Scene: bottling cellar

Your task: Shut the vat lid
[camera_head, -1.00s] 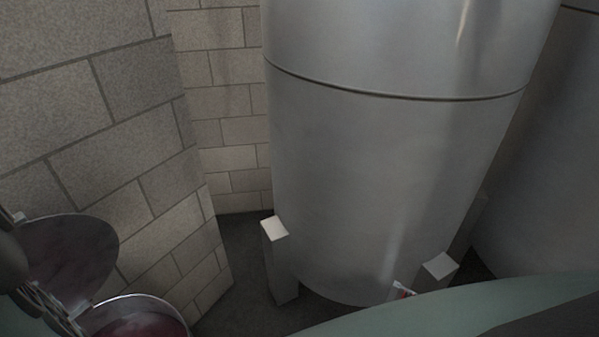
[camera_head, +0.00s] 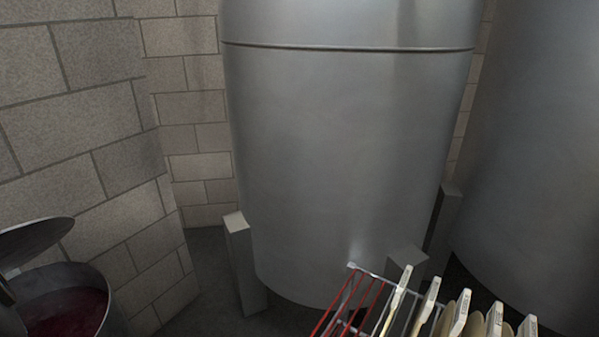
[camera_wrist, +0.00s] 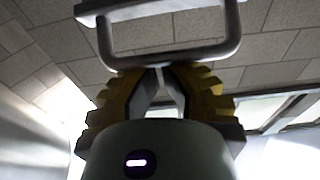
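The vat (camera_head: 113,316) stands at the bottom left of the head view, cut off by the frame edge, with dark red contents showing. Its lid (camera_head: 35,240) is raised and tilted open above the mouth, on the left. My gripper (camera_wrist: 161,75) shows in the wrist view, with yellow and dark fingers close together and a narrow gap between them. A grey U-shaped handle (camera_wrist: 185,54) on a pale bar lies across just beyond the fingertips. I cannot tell whether the fingers touch it or what it belongs to. My gripper is outside the head view.
A large steel tank (camera_head: 350,160) fills the middle of the head view, with a second tank (camera_head: 530,170) at the right. A wire rack (camera_head: 368,275) holding several pale items is at the bottom. A block wall (camera_head: 75,130) stands behind the vat.

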